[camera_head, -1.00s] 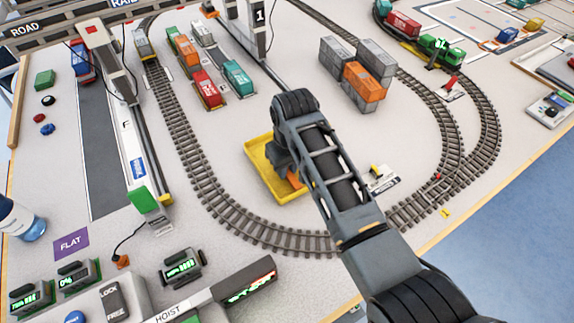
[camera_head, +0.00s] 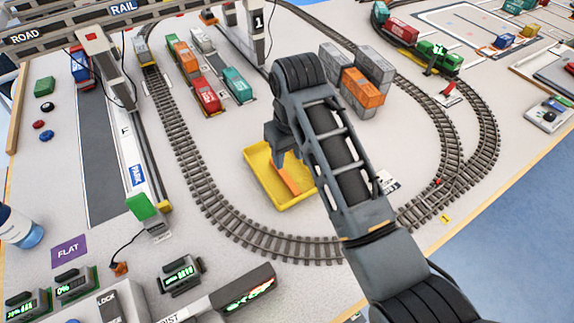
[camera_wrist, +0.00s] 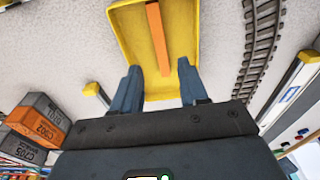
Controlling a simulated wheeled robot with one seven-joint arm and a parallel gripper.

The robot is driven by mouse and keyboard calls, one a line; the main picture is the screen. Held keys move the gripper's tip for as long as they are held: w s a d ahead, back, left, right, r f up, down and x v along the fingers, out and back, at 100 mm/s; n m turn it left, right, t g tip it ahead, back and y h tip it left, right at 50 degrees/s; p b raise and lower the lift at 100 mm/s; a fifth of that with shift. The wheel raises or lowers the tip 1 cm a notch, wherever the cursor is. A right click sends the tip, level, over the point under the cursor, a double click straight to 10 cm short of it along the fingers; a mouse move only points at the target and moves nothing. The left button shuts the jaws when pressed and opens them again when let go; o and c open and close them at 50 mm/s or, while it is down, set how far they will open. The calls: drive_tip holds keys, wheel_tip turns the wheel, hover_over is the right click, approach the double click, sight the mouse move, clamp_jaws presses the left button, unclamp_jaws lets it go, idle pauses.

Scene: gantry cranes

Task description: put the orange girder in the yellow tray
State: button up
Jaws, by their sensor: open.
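The orange girder (camera_head: 290,181) lies in the yellow tray (camera_head: 265,185) on the table, inside the loop of track. In the wrist view the girder (camera_wrist: 157,38) lies lengthwise on the floor of the tray (camera_wrist: 186,40), its near end short of my fingers. My gripper (camera_wrist: 158,80) is open and empty, with one finger to each side of the girder's line and clear of it. In the head view my gripper (camera_head: 282,150) is above the tray's back part, and my arm hides the tray's right back corner.
Stacked grey and orange containers (camera_head: 362,88) stand behind my arm to the right. Railway track (camera_head: 235,225) curves around the tray. A gantry crane (camera_head: 110,75) stands at left, and control boxes (camera_head: 180,275) line the front. Bare table lies left of the tray.

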drive_tip(key=shift+s+d+r, duration=0.1)
drive_tip(key=shift+r, duration=0.85)
drive_tip(key=shift+s+d+r, duration=0.1)
drive_tip(key=shift+r, duration=0.85)
